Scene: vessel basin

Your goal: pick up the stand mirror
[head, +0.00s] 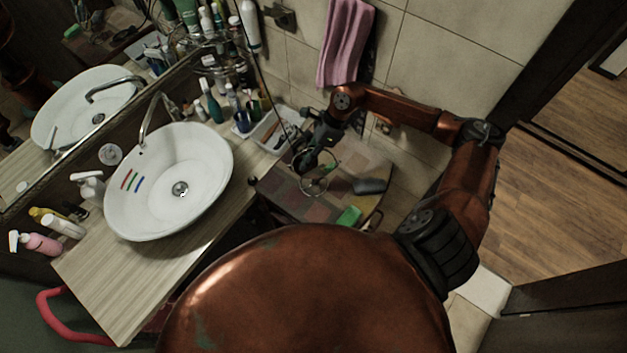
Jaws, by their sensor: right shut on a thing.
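My right arm comes in from the right, above a low tiled side surface (288,205). My right gripper (306,160) is shut on the stand mirror (315,185), a small round mirror with a thin rim. The mirror shows just below and right of the fingers, over the tiled surface. The gripper hides part of it. I cannot tell whether its base touches the surface. My left gripper is not in view.
A green box (349,215) and a dark grey item (370,186) lie on the tiled surface. A white tray (268,135) and several bottles stand close left of the gripper. A white basin (205,165) sits on the wooden counter. A pink towel (345,40) hangs behind.

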